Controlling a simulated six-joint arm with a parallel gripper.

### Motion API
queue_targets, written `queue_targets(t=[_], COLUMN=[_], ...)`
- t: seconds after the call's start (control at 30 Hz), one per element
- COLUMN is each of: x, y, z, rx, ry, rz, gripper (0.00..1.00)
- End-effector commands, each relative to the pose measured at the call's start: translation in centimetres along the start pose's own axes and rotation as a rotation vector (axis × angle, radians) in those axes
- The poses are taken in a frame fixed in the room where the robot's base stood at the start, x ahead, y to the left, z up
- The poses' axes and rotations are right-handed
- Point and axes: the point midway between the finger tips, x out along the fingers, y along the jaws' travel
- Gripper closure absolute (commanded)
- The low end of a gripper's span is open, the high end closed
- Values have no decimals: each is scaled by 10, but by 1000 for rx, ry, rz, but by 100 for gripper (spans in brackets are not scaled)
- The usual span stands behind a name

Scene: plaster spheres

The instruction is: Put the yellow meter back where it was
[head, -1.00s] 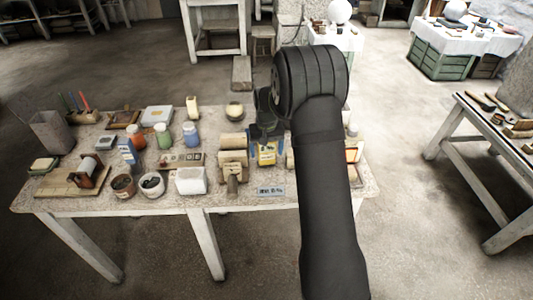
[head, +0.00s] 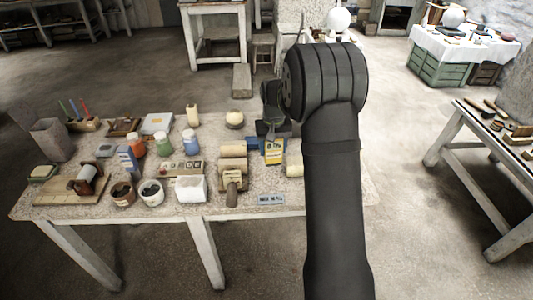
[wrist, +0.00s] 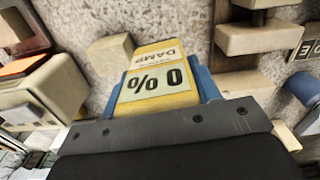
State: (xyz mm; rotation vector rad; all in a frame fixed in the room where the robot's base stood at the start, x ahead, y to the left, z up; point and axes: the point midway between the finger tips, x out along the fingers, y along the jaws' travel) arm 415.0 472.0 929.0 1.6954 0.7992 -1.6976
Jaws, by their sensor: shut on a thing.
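The yellow meter (head: 273,152) is in my gripper (head: 270,138) over the right part of the speckled table (head: 110,206). In the wrist view the meter (wrist: 155,98) sits between the two blue fingers of my gripper (wrist: 160,88), one against each side. Its face reads "DAMP" and "0 %", upside down in that view. My gripper is shut on it. I cannot tell how high it is above the table. Part of my arm covers the table to its right.
A small printed card (head: 270,199) lies at the table's front edge.

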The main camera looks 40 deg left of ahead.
Motion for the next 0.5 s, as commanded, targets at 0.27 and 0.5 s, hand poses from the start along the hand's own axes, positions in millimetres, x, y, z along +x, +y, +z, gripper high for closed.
queue_targets(t=[0.27,0.5], x=[-37,-53], y=[51,76], z=[30,44], rx=[3,9], ry=[4,3], rz=[0,0], gripper=[78,78])
